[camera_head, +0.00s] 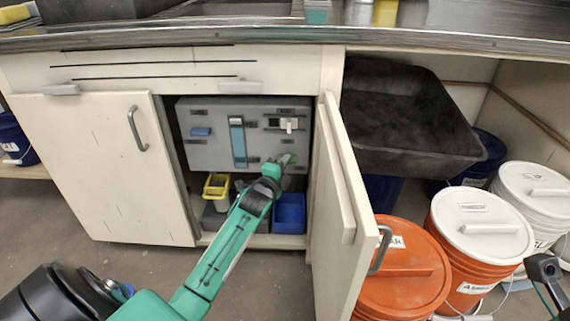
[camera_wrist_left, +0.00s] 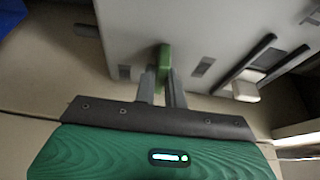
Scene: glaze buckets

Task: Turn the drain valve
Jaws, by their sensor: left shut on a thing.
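A grey panel (camera_head: 212,150) stands inside the open cabinet under the counter. My left gripper (camera_head: 284,161) reaches in from the left to the panel's lower right part. In the left wrist view its two fingers (camera_wrist_left: 162,84) are shut on a small green handle (camera_wrist_left: 165,57) that sticks out from the panel face (camera_wrist_left: 200,38). The handle looks like the drain valve and stands roughly upright in that view. In the head view the gripper mostly hides it. The fingers of my right gripper do not show; only a dark part of my right arm shows at the right edge.
The cabinet's right door (camera_head: 338,215) stands open close to my left arm. A yellow container (camera_head: 216,190) and a blue bin (camera_head: 290,213) sit below the panel. Orange buckets (camera_head: 398,268) with lids and a black tub (camera_head: 402,115) stand to the right. The panel also bears a white fitting (camera_head: 289,124).

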